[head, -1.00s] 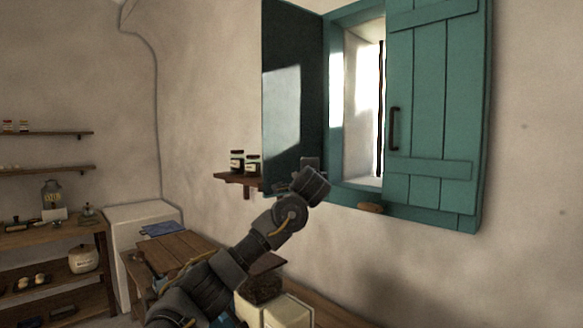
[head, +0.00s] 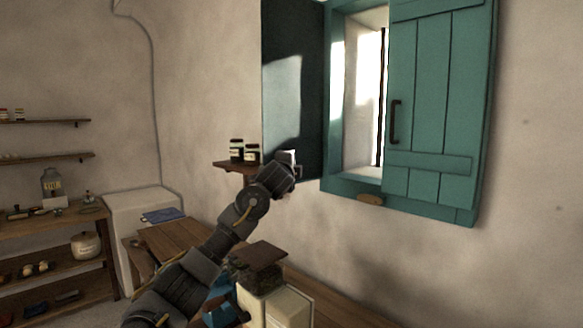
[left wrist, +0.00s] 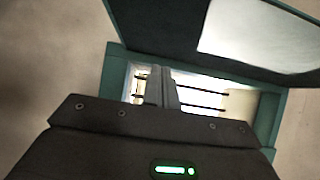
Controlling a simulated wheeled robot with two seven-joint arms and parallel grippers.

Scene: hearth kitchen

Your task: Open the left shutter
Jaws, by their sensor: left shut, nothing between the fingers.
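The left shutter (head: 294,85) stands swung out from the window, its dark face catching a bright patch of light. In the left wrist view the shutter (left wrist: 165,25) crosses the top. The right shutter (head: 428,110), teal with a dark handle (head: 395,121), covers the right half of the window. My left gripper (head: 288,158) is shut and empty, by the lower part of the left shutter; I cannot tell if it touches. Its fingers (left wrist: 165,88) show against the barred window opening in the left wrist view. My right gripper is not in view.
A small wall shelf with jars (head: 245,151) is just left of the gripper. Below are a wooden table (head: 185,240) and pale boxes (head: 285,305). A wooden catch (head: 370,199) sits under the window. The wall to the right is bare.

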